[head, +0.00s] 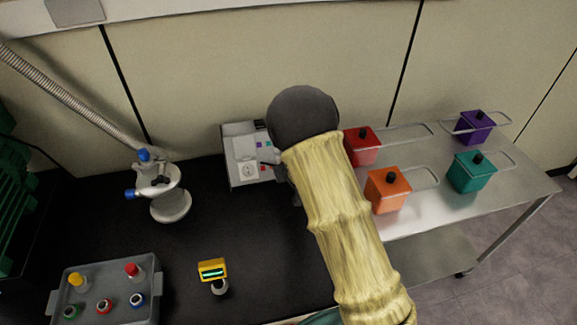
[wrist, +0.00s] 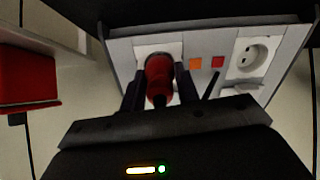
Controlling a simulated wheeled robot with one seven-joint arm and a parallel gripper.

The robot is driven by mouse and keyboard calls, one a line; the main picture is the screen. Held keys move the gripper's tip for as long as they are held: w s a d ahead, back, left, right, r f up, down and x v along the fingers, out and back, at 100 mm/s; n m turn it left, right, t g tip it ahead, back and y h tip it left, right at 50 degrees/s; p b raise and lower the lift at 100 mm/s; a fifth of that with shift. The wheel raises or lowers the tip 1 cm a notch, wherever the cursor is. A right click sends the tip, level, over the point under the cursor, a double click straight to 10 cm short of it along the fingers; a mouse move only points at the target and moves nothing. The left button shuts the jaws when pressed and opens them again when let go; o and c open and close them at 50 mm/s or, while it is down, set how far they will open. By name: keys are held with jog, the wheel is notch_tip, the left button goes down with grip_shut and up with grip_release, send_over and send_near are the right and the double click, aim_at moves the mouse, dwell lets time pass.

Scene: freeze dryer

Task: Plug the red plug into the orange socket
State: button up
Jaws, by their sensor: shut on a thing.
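The red plug (wrist: 160,80) is between the two dark fingers of my gripper (wrist: 161,86) in the wrist view. My gripper is shut on it. The plug's far end is at the left white socket plate (wrist: 147,48) of the grey panel, beside an orange square (wrist: 195,63). The plug covers most of that socket's face, so I cannot tell whether it is seated or just in front. In the head view, my arm hides the plug and most of the gripper in front of the panel box (head: 240,150).
A second, empty white socket (wrist: 248,57) sits beside a red square (wrist: 217,62). A metal cart (head: 420,218) with coloured lidded containers stands right. On the black bench are a white valve fitting (head: 170,205), a yellow display (head: 213,270) and a grey tray (head: 140,312) with coloured caps.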

jog(key=shift+w+a+f+b, duration=0.15)
jog(key=shift+w+f+b, duration=0.25)
jog(key=shift+w, duration=0.05)
dwell(1.1)
jog(key=shift+s+r, duration=0.2)
dwell(0.5)
jog(key=shift+s+d+r+p, duration=0.2)
jog(key=shift+s+r+p, duration=0.1)
jog(key=shift+s+r, duration=0.15)
jog(key=shift+s, duration=0.1)
jog(key=shift+d, duration=0.1)
jog(key=shift+m+h, duration=0.7)
jog(key=shift+m, duration=0.2)
jog(key=s+d+p, duration=0.1)
jog(key=d, duration=0.2)
jog(key=s+d+f+p, duration=0.1)
jog(key=d, duration=0.2)
jog(key=s+d+f+p, duration=0.1)
jog(key=d, duration=0.3)
jog(key=shift+s+f+p, duration=0.1)
jog(key=shift+s+p, duration=0.25)
jog(key=shift+p, duration=0.05)
jog(key=s+d+m+h+p, duration=0.1)
jog(key=s+d+p, duration=0.1)
jog(key=s+d, duration=0.4)
jog(key=shift+d+f+m, duration=0.3)
jog(key=shift+d+f, duration=0.1)
jog(key=shift+d, duration=0.6)
jog(key=shift+w, duration=0.1)
